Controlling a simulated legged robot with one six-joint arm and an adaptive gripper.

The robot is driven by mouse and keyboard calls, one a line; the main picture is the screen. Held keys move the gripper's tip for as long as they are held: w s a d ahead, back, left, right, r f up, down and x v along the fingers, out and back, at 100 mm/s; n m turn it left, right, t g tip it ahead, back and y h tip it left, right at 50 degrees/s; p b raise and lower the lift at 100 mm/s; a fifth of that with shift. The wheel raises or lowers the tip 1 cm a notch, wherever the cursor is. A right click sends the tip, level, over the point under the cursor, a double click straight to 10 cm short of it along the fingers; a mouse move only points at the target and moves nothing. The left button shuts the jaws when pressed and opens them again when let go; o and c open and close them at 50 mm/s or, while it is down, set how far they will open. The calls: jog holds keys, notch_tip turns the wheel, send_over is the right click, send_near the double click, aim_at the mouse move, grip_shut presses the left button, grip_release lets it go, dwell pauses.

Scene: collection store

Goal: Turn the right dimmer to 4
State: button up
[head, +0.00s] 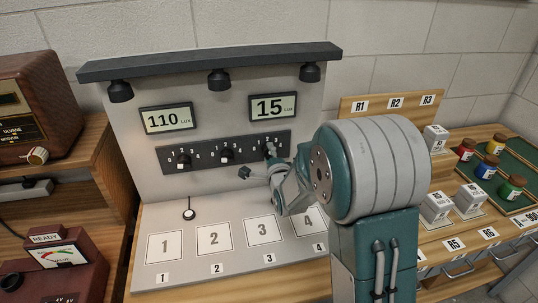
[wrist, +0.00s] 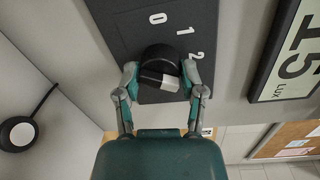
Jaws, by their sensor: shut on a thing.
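The right dimmer (head: 270,147) is the rightmost of three black knobs on the dark panel (head: 204,160) and is partly covered by my gripper (head: 266,160) in the head view. In the wrist view, the dimmer (wrist: 160,60) is a round black knob with a white pointer block. My gripper (wrist: 161,80) is shut on it, one finger at each side. The marks 0, 1 and 2 show beside it; higher marks are hidden. The pointer lies past the 2 side, but I cannot tell its exact mark. The right display (head: 273,107) reads 15 lux.
The middle dimmer (head: 227,153) and left dimmer (head: 182,163) stand close by on the panel. Below is a board with numbered squares (head: 214,239) and a round black-and-white sensor (head: 189,213) on a cord. Jars stand at the right.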

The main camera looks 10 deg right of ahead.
jog(key=m, duration=0.5)
jog(key=shift+d+f+y, duration=0.1)
jog(key=shift+f+y, duration=0.05)
jog(key=shift+y, duration=0.15)
jog(key=shift+f+m, duration=0.15)
jog(key=shift+m, duration=2.05)
jog(key=shift+s, duration=0.1)
jog(key=o, duration=1.1)
jog(key=shift+f, duration=0.1)
jog(key=shift+o, duration=0.2)
jog(key=shift+r, duration=0.2)
jog(key=s, duration=1.1)
jog(key=shift+s+d, duration=0.3)
jog(key=shift+d, duration=0.05)
